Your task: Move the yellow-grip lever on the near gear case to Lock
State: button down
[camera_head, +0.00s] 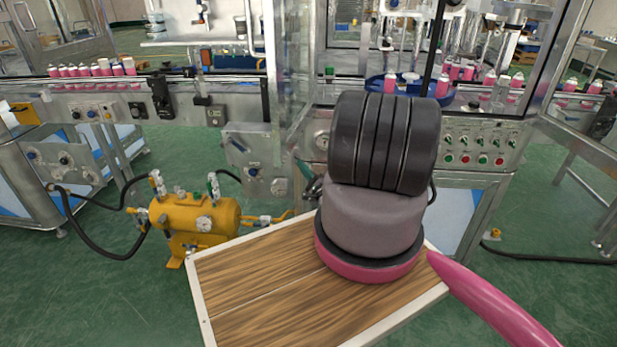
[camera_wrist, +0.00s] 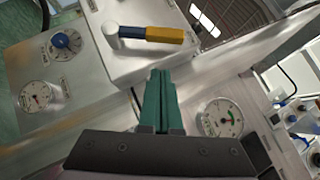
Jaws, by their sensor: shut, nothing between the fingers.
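The lever (camera_wrist: 150,34) is on a pale metal case (camera_wrist: 125,65) at the top of the wrist view. Its round pivot is at the left end, and its arm runs right, nearly level in the picture, through a blue part to a yellow grip (camera_wrist: 168,35). Small label plates lie around it, too small to read. My gripper (camera_wrist: 160,75) has green fingers, shut with nothing between them. The tips point at the lever from below in the picture, and a gap shows between them and the grip.
A blue knob (camera_wrist: 65,42) and a gauge (camera_wrist: 35,97) are left of the case. Another gauge (camera_wrist: 219,118) is right of my fingers. In the head view, a yellow tank (camera_head: 195,220) with hoses stands left of a wooden board (camera_head: 250,285). Green floor is clear at lower left.

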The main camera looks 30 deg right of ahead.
jog(key=shift+w+a+r, duration=1.1)
jog(key=shift+w+a, duration=0.1)
jog(key=shift+a, duration=0.2)
jog(key=shift+r, duration=0.1)
jog(key=shift+a+r+n+g, duration=0.1)
jog(key=shift+a+n+g, duration=0.05)
jog(key=shift+n+g, duration=0.2)
jog(key=shift+w+r+n, duration=0.15)
jog(key=shift+n, duration=0.1)
jog(key=w+a+r+n+g, duration=0.3)
jog(key=w+a+n+g, duration=0.1)
jog(key=a, duration=0.2)
jog(key=shift+y, duration=0.3)
jog(key=shift+a, duration=0.1)
jog(key=shift+r, duration=0.1)
